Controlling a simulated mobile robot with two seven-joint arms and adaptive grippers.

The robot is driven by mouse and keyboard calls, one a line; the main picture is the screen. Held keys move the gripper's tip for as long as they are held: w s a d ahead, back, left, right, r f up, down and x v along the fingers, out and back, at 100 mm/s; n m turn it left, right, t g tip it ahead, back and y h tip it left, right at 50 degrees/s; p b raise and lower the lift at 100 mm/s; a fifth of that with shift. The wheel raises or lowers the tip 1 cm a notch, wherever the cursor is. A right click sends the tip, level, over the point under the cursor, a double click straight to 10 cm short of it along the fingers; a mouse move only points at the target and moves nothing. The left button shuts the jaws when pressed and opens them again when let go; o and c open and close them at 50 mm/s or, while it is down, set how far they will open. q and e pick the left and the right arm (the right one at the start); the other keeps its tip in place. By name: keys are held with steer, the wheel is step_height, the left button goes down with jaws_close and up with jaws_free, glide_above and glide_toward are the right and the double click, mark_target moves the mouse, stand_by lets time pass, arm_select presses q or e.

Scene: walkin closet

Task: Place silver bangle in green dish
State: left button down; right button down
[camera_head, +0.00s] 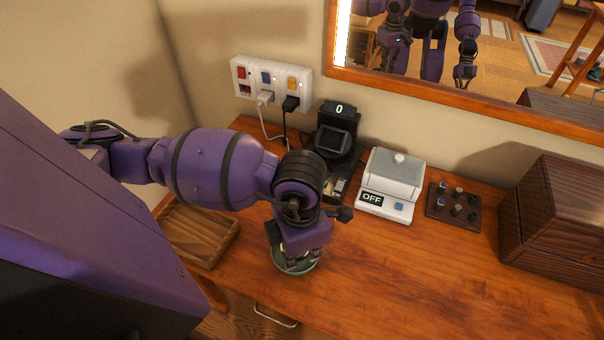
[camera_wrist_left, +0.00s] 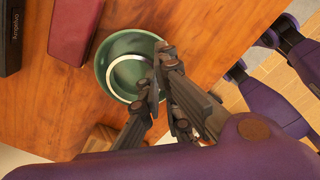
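The green dish (camera_head: 313,268) is on the wooden desk near its front edge, partly hidden by my left gripper (camera_head: 300,255). In the left wrist view the round green dish (camera_wrist_left: 104,78) shows from above. The silver bangle (camera_wrist_left: 111,70) shows there as a pale ring within the dish's outline. My left gripper's fingertips (camera_wrist_left: 155,78) overlap the dish and the ring's right side. The fingertips are close together, but whether they grip the bangle is hidden. My right gripper is not directly in view.
A wooden tray (camera_head: 205,232) lies left of the dish. Behind stand a black stand (camera_head: 338,135), a white box marked OFF (camera_head: 392,178), a knob board (camera_head: 453,206) and a dark wooden chest (camera_head: 555,225). The desk right of the dish is clear. A mirror (camera_head: 470,45) hangs behind.

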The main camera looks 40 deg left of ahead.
mark_target(300, 258)
arm_select(q)
steer(key=c, duration=1.9)
jaws_free()
steer(key=shift+o, duration=0.2)
steer(key=shift+r, duration=0.1)
arm_select(e)
steer(key=shift+r, duration=0.1)
